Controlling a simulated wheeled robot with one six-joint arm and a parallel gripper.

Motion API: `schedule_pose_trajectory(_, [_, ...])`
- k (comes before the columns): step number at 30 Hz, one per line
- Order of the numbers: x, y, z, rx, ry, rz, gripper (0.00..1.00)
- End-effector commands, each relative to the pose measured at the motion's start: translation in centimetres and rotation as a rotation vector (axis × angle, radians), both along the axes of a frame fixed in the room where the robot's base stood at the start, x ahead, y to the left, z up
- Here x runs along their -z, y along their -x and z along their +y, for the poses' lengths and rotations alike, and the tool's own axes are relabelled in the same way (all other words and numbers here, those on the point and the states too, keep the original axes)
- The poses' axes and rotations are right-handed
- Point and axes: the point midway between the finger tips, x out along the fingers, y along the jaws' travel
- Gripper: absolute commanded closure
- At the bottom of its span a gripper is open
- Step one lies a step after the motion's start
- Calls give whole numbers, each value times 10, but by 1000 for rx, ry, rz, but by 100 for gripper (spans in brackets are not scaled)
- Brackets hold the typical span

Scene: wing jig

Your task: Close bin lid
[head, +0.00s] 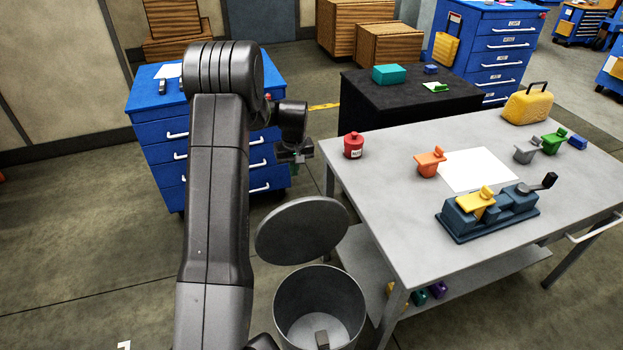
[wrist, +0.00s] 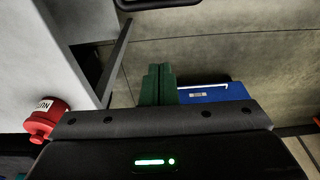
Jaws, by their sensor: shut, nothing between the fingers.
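The grey round bin (head: 283,300) stands on the floor at the left end of the workbench. Its round lid (head: 302,231) is open, tilted up at the bin's far side, leaving the mouth uncovered. A small grey block (head: 322,340) shows inside the bin. My gripper (head: 296,168) hangs in the air beyond and above the lid, apart from it. In the wrist view its green fingers (wrist: 158,84) are together with nothing between them. I cannot make out the lid for sure in the wrist view.
The grey workbench (head: 380,210) is on the right, with a red canister (head: 353,146) near its left corner, also in the wrist view (wrist: 42,120). A blue drawer cabinet (head: 168,138) stands behind my arm. Open floor lies between cabinet and bin.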

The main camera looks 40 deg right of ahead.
Motion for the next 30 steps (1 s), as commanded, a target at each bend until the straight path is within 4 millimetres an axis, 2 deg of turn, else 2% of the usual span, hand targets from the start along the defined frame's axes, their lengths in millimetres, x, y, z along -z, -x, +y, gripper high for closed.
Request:
schedule_pose_trajectory(5, [16, -2, 0, 0, -2, 3, 100])
schedule_pose_trajectory(20, [100, -13, -4, 0, -2, 3, 100])
schedule_pose_trajectory(21, [93, -4, -2, 2, -2, 1, 100])
schedule_pose_trajectory(24, [90, 8, 3, 2, -2, 1, 100])
schedule_pose_trajectory(30, [90, 22, 8, 1, -1, 1, 100])
